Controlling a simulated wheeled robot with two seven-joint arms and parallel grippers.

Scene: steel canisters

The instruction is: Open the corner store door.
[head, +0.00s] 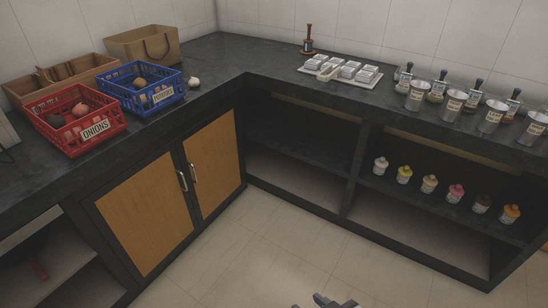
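Two wooden doors are set in the dark counter on the left, and both are shut. The door nearest the inner corner (217,160) is the narrower one; its upright metal handle (194,173) is on its left edge. The wider door (146,218) is to its left, with a handle (182,181) on its right edge. I see no label on either door. Part of a grey gripper, seemingly my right gripper (326,301), shows at the bottom edge, low over the floor and away from both handles. Its fingers are mostly cut off. My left gripper is out of view.
Pale floor tiles (255,255) are clear before the doors. Red onion (92,128) and blue potato crates (160,98) stand on the counter above. Open shelves hold small jars (429,184) on the right; metal canisters (452,104) stand above them.

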